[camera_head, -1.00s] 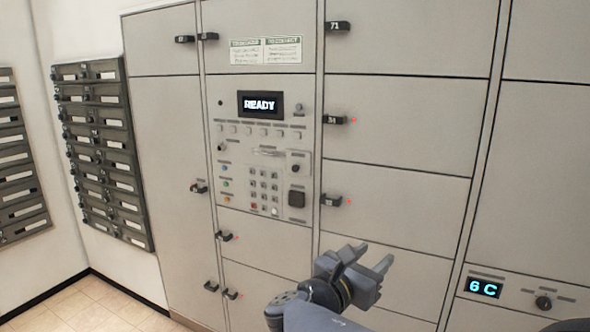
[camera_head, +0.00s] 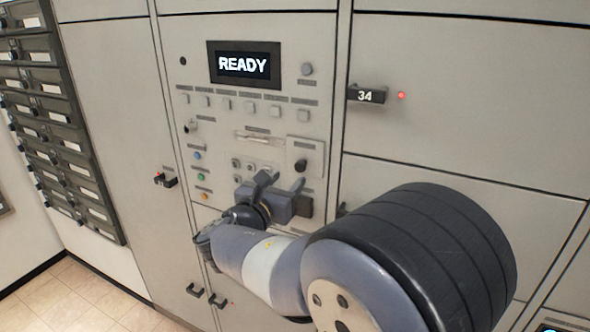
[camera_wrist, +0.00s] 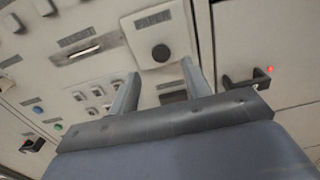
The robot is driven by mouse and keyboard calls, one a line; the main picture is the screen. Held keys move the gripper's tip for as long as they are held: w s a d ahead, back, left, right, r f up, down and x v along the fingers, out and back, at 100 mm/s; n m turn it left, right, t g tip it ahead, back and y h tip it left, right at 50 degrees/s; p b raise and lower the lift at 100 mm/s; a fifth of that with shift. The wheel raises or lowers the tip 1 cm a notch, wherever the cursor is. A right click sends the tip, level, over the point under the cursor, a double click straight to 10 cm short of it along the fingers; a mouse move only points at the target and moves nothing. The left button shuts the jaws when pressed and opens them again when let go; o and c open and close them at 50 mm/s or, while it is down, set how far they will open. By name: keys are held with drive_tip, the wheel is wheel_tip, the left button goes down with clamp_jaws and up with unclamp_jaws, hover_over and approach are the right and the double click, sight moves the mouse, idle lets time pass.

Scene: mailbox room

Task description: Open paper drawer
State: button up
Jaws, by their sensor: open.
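The paper drawer (camera_wrist: 151,27) shows in the wrist view as a pale square panel labelled "PAPER" with a round dark knob (camera_wrist: 161,53). In the head view the same panel (camera_head: 318,148) sits at the right of the control panel, with its knob (camera_head: 301,165) in its lower part. It looks closed, flush with the panel. My gripper (camera_head: 283,180) is open and empty, just below the knob in the head view. In the wrist view the knob lies ahead, between and beyond the two fingertips (camera_wrist: 160,70). It looks apart from both fingers.
The control panel has a "READY" display (camera_head: 244,65), a slot (camera_head: 265,137) and several buttons partly hidden by my gripper. Dark mailboxes (camera_head: 62,130) line the left wall.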

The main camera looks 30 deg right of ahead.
sight(299, 168)
drive_tip(key=shift+p+x, duration=0.35)
drive_tip(key=shift+x, duration=2.3)
drive_tip(key=shift+s, duration=0.1)
drive_tip(key=shift+c, duration=0.3)
clamp_jaws()
